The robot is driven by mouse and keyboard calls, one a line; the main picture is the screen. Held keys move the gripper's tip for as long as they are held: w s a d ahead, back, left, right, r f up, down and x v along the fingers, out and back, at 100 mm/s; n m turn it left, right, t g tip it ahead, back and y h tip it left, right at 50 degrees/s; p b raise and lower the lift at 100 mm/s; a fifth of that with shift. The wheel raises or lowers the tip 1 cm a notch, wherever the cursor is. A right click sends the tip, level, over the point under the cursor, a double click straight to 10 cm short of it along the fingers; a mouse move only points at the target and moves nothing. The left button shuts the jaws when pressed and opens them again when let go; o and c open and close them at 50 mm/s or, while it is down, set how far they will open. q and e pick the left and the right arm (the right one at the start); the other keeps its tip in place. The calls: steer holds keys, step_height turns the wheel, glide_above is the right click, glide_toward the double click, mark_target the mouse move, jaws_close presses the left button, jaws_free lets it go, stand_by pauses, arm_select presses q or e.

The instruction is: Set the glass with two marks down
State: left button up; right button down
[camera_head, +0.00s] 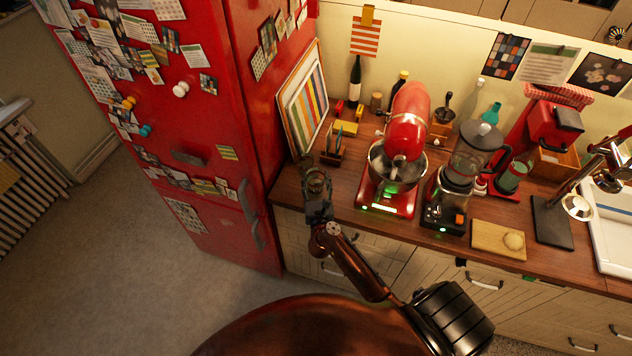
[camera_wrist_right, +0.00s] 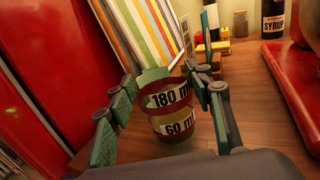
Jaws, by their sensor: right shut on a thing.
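The glass with two marks (camera_wrist_right: 170,105) is a see-through tumbler with dark bands reading 180 ml and 60 ml in the right wrist view. My right gripper (camera_wrist_right: 165,115) has its fingers on both sides of the glass and is shut on it. In the head view, the glass (camera_head: 316,180) shows small in my right gripper (camera_head: 318,195), at the left end of the wooden counter (camera_head: 343,206). The glass looks near upright. Its base is partly hidden, and I cannot tell whether it touches the counter. My left gripper is not in view.
A red fridge (camera_head: 205,140) stands close on the left. A striped board (camera_head: 305,100) leans behind the glass, with a pen holder (camera_head: 333,150) beside it. A red stand mixer (camera_head: 405,135) and a blender (camera_head: 465,170) stand to the right. Bare counter lies between glass and mixer.

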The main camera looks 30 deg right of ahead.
steer(key=shift+f, duration=0.4)
steer(key=c, duration=1)
jaws_free()
steer(key=shift+f, duration=0.15)
steer(key=shift+o, duration=0.2)
steer(key=shift+r, duration=0.2)
steer(key=b+v, duration=0.2)
steer(key=v, duration=1)
